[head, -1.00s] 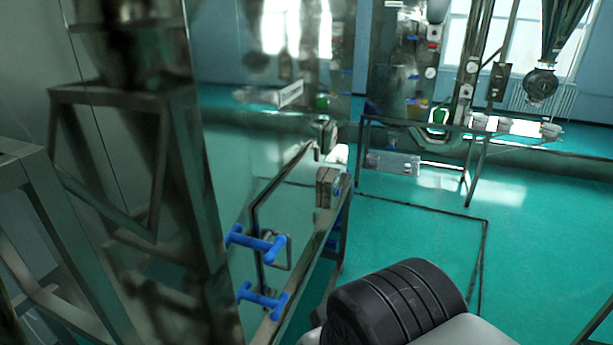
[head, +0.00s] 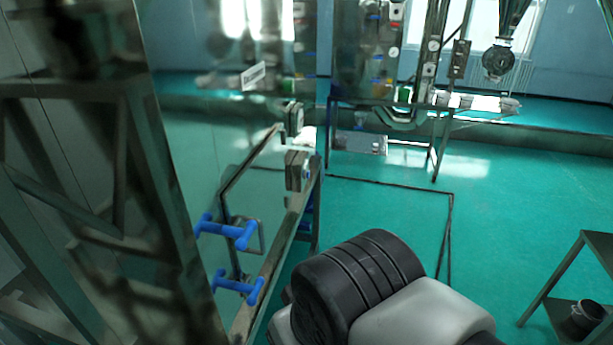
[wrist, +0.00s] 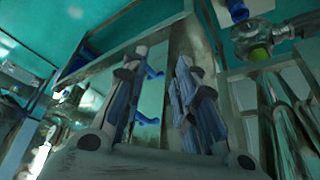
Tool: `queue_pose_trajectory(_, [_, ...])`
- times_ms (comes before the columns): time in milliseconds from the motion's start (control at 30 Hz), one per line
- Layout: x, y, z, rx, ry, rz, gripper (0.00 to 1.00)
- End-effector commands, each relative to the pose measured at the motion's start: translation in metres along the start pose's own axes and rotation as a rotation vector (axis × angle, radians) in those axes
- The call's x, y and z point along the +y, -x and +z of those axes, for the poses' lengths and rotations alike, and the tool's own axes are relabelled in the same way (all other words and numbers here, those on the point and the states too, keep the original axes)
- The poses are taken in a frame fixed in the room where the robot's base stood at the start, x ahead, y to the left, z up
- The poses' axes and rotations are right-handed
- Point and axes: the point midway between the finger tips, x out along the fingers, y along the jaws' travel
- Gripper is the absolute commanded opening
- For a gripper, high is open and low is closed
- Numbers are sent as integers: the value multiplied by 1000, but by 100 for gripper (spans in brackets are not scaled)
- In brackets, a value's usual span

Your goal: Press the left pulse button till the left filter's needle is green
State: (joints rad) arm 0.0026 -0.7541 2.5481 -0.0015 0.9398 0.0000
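My gripper (wrist: 160,85) shows in the wrist view with two blue-padded fingers spread apart and nothing between them. I cannot make out the left pulse button or the left filter in either view. Small round white dials (head: 433,45) show on far equipment in the head view, but they are too small to read a needle or its colour.
A tall steel machine with blue handles (head: 238,235) stands close on the left. A steel frame stand (head: 436,140) is at the back. A dark shelf table (head: 560,285) with a black pot (head: 588,314) is at the lower right. Green floor (head: 385,215) is open in the middle.

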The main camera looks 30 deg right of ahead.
Motion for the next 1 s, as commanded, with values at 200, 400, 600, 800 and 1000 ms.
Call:
queue_pose_trajectory(200, [0,0,0,0,0,0,9])
queue_pose_trajectory(400, [0,0,0,0,0,0,0])
queue_pose_trajectory(600, [0,0,0,0,0,0,0])
queue_pose_trajectory(800, [0,0,0,0,0,0,0])
queue_pose_trajectory(1000, [0,0,0,0,0,0,0])
